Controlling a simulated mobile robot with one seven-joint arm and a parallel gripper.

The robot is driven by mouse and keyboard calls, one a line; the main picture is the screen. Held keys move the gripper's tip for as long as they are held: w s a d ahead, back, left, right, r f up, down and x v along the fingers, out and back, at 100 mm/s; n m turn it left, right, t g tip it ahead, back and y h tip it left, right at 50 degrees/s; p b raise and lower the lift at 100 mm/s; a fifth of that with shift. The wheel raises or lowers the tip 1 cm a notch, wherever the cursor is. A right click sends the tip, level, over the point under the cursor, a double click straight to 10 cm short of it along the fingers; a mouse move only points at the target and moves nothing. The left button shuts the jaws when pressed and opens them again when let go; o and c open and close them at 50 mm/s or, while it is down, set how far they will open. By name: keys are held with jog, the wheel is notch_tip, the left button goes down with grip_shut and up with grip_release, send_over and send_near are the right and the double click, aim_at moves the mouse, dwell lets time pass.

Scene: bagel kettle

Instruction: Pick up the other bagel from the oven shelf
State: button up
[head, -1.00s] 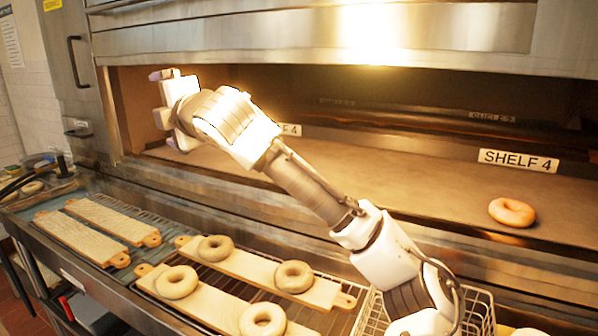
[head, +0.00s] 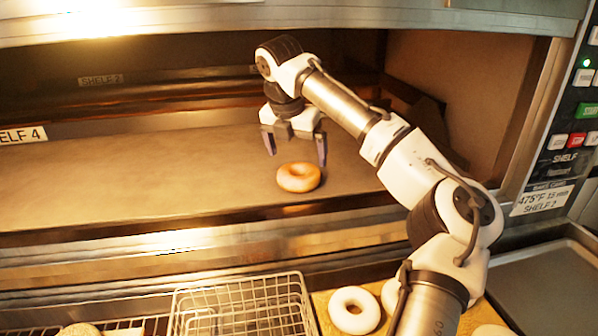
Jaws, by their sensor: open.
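A golden-brown bagel (head: 299,177) lies flat on the oven shelf (head: 150,170), near the shelf's front edge. My gripper (head: 296,158) is inside the oven opening, pointing down, with its two dark fingers spread apart. The fingertips are above and slightly behind the bagel in the picture, and nothing is between them. Whether a finger touches the bagel cannot be told from this view.
A wire basket (head: 240,305) stands below the oven's front ledge. Pale bagels (head: 354,310) lie on a board right of it. The oven's side wall (head: 460,90) and a control panel (head: 580,130) are at the right. The shelf left of the bagel is bare.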

aim_at(298, 171)
jog(key=shift+p+x, duration=1.25)
jog(key=shift+x, duration=1.95)
jog(key=shift+s+a, duration=0.1)
jog(key=shift+a, duration=0.05)
jog(key=c, duration=0.7)
